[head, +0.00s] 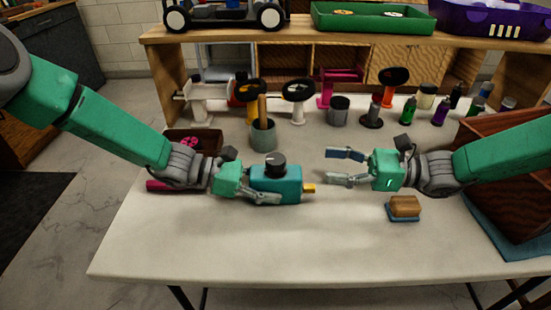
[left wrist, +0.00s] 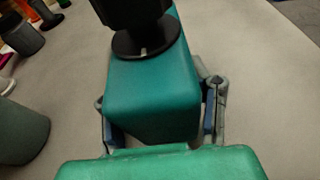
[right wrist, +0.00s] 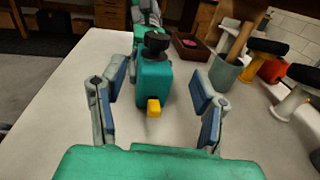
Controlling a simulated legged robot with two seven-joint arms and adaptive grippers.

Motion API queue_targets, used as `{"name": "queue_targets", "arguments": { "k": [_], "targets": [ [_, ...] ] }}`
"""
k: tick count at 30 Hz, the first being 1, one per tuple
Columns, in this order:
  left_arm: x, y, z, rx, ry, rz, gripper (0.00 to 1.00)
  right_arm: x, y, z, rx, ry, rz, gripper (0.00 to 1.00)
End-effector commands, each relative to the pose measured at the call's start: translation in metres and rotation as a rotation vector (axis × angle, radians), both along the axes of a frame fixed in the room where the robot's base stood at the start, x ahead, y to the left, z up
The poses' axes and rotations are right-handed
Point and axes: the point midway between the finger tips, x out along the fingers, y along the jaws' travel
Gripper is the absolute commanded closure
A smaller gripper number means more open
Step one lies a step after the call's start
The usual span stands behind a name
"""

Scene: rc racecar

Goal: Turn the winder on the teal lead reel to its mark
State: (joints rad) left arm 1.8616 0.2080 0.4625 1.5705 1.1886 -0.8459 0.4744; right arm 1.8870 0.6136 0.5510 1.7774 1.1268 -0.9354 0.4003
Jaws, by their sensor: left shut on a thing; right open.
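The teal lead reel (head: 275,185) is a box-shaped body on the table with a black winder knob (head: 275,162) on top and a yellow tab (head: 308,188) on its right end. My left gripper (head: 262,190) is shut on the reel's body from the left. In the left wrist view its fingers flank the teal body (left wrist: 152,95), and the black winder (left wrist: 140,30) rises above, with a small pale line on its disc. My right gripper (head: 347,167) is open and empty, to the right of the reel. In the right wrist view the yellow tab (right wrist: 154,107) points towards it.
A grey-green cup (head: 263,134) with a wooden handle stands behind the reel. A brown tray (head: 193,140) lies back left. A wooden brush (head: 404,206) sits on a blue base at front right. Several stands and bottles line the back. The front of the table is clear.

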Motion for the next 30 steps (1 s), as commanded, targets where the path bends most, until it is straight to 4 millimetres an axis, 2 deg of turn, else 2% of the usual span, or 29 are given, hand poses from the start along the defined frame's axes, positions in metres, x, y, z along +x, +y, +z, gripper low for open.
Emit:
{"name": "queue_targets", "arguments": {
  "k": [5, 18, 24, 30],
  "targets": [
    [-0.001, 0.0, -0.002, 0.003, 0.003, -0.001, 0.81, -0.002, 0.015, 0.0, 0.009, -0.021, 0.015, 0.44],
    [-0.001, 0.0, -0.002, 0.003, 0.002, 0.0, 0.81, 0.009, 0.097, 0.0, 0.007, -0.019, 0.013, 0.44],
    [-0.001, 0.001, -0.002, 0.004, 0.002, 0.0, 0.81, 0.013, 0.114, 0.0, 0.008, -0.019, 0.009, 0.44],
    [-0.001, 0.001, -0.002, 0.004, 0.002, 0.001, 0.81, 0.013, 0.118, 0.0, 0.008, -0.018, 0.009, 0.44]
  ]
}}
